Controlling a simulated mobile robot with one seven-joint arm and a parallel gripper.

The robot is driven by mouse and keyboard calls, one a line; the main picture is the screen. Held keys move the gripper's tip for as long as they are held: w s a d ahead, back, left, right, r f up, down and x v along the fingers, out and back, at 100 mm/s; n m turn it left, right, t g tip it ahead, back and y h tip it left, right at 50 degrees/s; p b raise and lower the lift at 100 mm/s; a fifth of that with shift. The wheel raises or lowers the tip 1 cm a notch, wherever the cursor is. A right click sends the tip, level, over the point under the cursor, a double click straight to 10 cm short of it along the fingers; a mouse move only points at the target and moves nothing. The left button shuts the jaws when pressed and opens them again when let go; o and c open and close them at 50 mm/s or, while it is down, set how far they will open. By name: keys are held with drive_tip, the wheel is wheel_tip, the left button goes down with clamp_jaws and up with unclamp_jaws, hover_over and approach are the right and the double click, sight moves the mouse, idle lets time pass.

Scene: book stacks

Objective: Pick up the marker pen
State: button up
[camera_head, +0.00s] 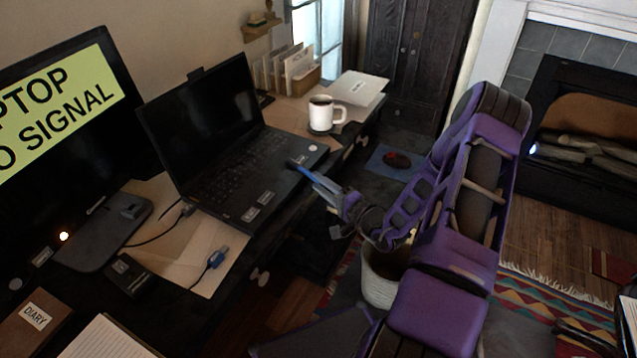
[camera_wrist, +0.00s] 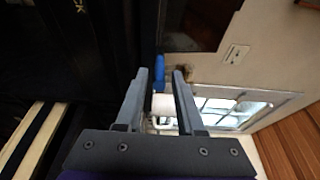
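A blue pen-like object, which I take for the marker pen (camera_head: 296,166), shows at the front right edge of the open laptop's base (camera_head: 225,165). In the wrist view the blue marker pen (camera_wrist: 158,74) appears between the tips of my gripper, nearer the left finger. My gripper (camera_head: 307,175) reaches in from the right over the desk's front edge. In the wrist view my gripper (camera_wrist: 160,72) has its two grey fingers apart, with a gap visible between them. Whether the pen lies between the fingertips or just past them, I cannot tell.
A white mug (camera_head: 327,113) stands on a dark coaster behind the laptop. A monitor (camera_head: 60,110), a small black box (camera_head: 129,276), a blue-ended cable (camera_head: 217,258) and a diary (camera_head: 36,322) are on the left. A bin (camera_head: 381,284) stands on the floor below my arm.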

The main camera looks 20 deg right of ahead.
clamp_jaws()
idle(0.4)
wheel_tip(320, 180, up, 2)
drive_tip(key=shift+r+p, duration=0.25)
drive_tip(key=shift+p, duration=0.55)
drive_tip(key=s+d+r+p, duration=0.1)
drive_tip(key=s+d+r, duration=0.1)
drive_tip(key=s, duration=0.4)
drive_tip(key=s+d+r+p, duration=0.1)
drive_tip(key=s+d+r, duration=0.1)
drive_tip(key=s, duration=0.5)
drive_tip(key=shift+s+d+r+p, duration=0.15)
drive_tip(key=shift+d+r+p, duration=0.25)
drive_tip(key=shift+r, duration=0.1)
